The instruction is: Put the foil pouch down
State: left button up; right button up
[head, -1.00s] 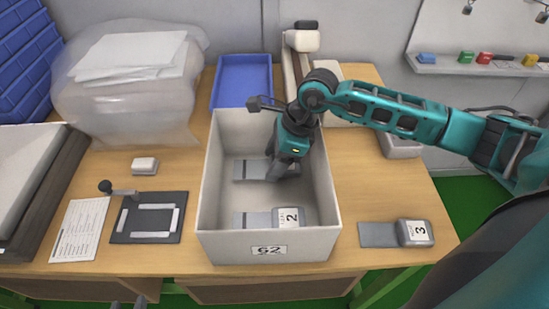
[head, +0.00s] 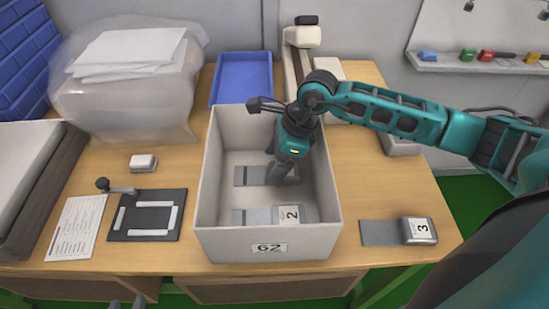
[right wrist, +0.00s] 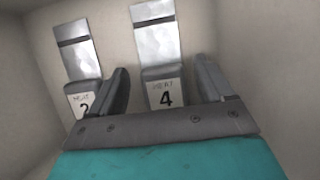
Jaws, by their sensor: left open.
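A foil pouch labelled 4 (right wrist: 160,90) has a silvery strip and a dark grey end. It lies in the light grey box (head: 222,238), where its strip (head: 252,176) shows in the head view and its labelled end is hidden by my gripper. My right gripper (head: 280,180) points down inside the box. In the right wrist view its fingers (right wrist: 163,85) are spread on both sides of the labelled end, with gaps visible. A similar pouch labelled 2 (head: 289,214) lies nearer the front wall. My left gripper (head: 126,304) shows only as fingertips at the bottom edge, open and empty.
A pouch labelled 3 (head: 417,231) lies on the table right of the box. A dark frame plate (head: 148,215), a paper sheet (head: 76,228) and a small white block (head: 143,162) lie left. A blue tray (head: 243,78) stands behind the box.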

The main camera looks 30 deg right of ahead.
jog(key=shift+o, duration=0.3)
jog(key=shift+r, duration=0.15)
jog(key=shift+r+p, duration=0.3)
jog(key=shift+p, duration=0.15)
jog(key=shift+r+p, duration=0.5)
jog(key=v, duration=1.1)
jog(key=shift+r+b, duration=0.2)
jog(key=shift+b, duration=0.15)
